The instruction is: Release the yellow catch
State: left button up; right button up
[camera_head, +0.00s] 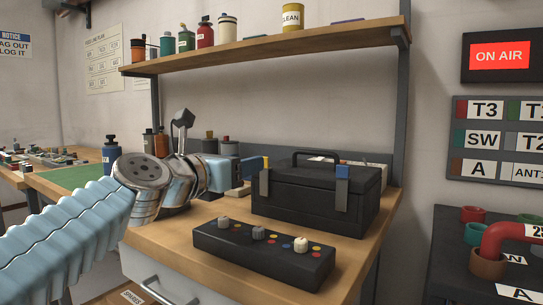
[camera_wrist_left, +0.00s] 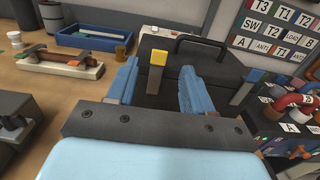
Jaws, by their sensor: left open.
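A black case (camera_head: 305,200) with a dark carry handle on its lid stands on the wooden bench. The yellow catch (camera_head: 266,162) is on its left front and the blue catch (camera_head: 342,172) on its right front. In the left wrist view the yellow catch (camera_wrist_left: 157,57) stands upright over a grey plate. My left gripper (camera_head: 250,166) is at the left of the case, close to the yellow catch. In the wrist view its two blue fingers (camera_wrist_left: 158,78) are apart, with the yellow catch between and beyond their tips. I cannot tell whether they touch it. My right gripper is out of view.
A black control box (camera_head: 264,252) with several knobs lies in front of the case. A shelf (camera_head: 270,48) with bottles and cans hangs above. A blue tray (camera_wrist_left: 93,38) and a wooden-handled tool (camera_wrist_left: 62,62) lie on the bench.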

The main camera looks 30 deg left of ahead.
aim_at(266, 176)
pick_arm(q)
jog(key=w, duration=0.3)
jog(key=w+p, duration=0.1)
jog(key=w, duration=0.5)
jog(key=shift+w+d+p, duration=0.3)
jog(key=shift+w+d, duration=0.05)
grip_shut()
